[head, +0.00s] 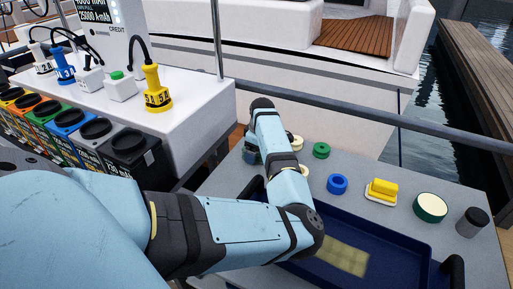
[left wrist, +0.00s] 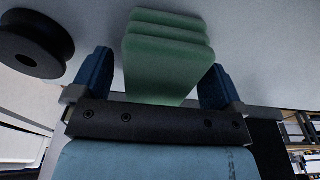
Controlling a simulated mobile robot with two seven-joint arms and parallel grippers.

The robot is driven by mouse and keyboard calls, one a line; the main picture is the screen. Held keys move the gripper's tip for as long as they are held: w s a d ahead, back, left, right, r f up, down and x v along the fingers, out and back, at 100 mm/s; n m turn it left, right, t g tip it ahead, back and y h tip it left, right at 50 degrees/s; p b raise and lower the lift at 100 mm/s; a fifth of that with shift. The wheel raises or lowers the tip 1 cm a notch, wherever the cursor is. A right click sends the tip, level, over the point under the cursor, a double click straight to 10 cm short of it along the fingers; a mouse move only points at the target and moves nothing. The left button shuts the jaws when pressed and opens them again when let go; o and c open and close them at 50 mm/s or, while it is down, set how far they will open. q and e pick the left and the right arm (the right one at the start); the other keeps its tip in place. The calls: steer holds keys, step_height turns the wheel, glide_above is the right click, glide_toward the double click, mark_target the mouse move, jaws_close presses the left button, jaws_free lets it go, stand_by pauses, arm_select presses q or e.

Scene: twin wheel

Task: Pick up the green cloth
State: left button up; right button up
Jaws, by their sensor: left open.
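The green cloth (left wrist: 165,50) shows in the left wrist view as a folded, layered pale-green stack on the grey table surface. My left gripper (left wrist: 158,65) is open, with one blue finger on each side of the cloth. A gap shows between the cloth and each finger, and the cloth's near end is hidden behind the gripper body. In the head view my left arm reaches over the table; I cannot make out its fingers or the green cloth there. My right gripper is in neither view.
A dark spool (left wrist: 35,42) lies left of the gripper in the left wrist view. In the head view, a blue tray (head: 400,248) holds a yellowish cloth (head: 343,256).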

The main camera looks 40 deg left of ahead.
arm_select(q)
steer(key=c, duration=1)
steer(key=shift+r+b, duration=0.1)
steer(key=shift+b, duration=0.45)
step_height(320, 180, up, 20)
steer(key=p, duration=0.1)
steer(key=shift+r, duration=0.2)
steer(key=o, duration=0.4)
steer(key=c, duration=0.3)
